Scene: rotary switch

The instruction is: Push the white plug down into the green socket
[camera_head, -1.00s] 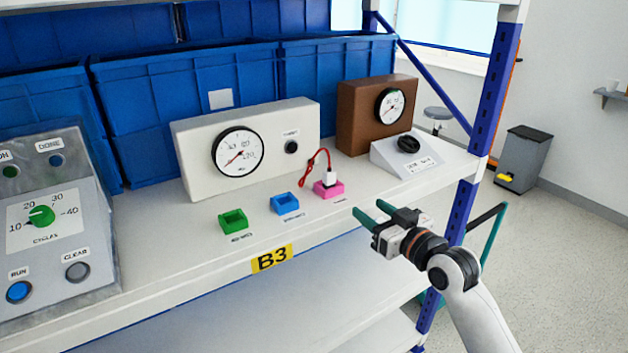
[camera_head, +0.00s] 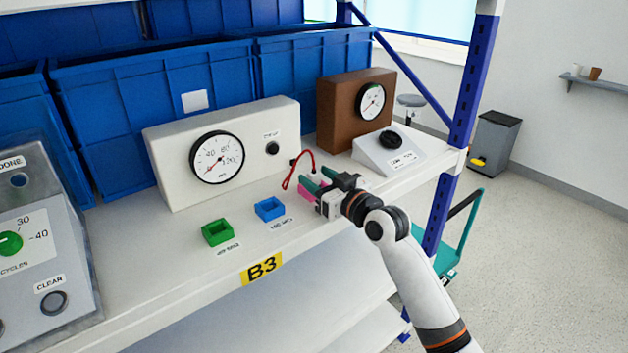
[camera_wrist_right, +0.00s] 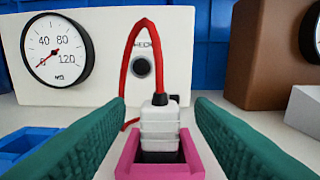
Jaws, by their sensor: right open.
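The white plug (camera_wrist_right: 159,125) with a red cord stands upright in the pink socket (camera_wrist_right: 128,160) in the right wrist view. The green socket (camera_head: 217,232) sits empty on the shelf in the head view, left of the blue socket (camera_head: 269,209). My right gripper (camera_head: 311,180) is open, with its green fingers one on each side of the plug and pointing towards the panel. In the head view the gripper hides most of the plug and part of the pink socket. My left gripper is not in view.
A white gauge box (camera_head: 165,160) stands behind the sockets, and the red cord (camera_wrist_right: 135,50) arches in front of it. A brown gauge box (camera_head: 335,110) and a sloped box with a black knob (camera_head: 390,140) stand to the right. A grey control panel (camera_head: 50,250) is at left.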

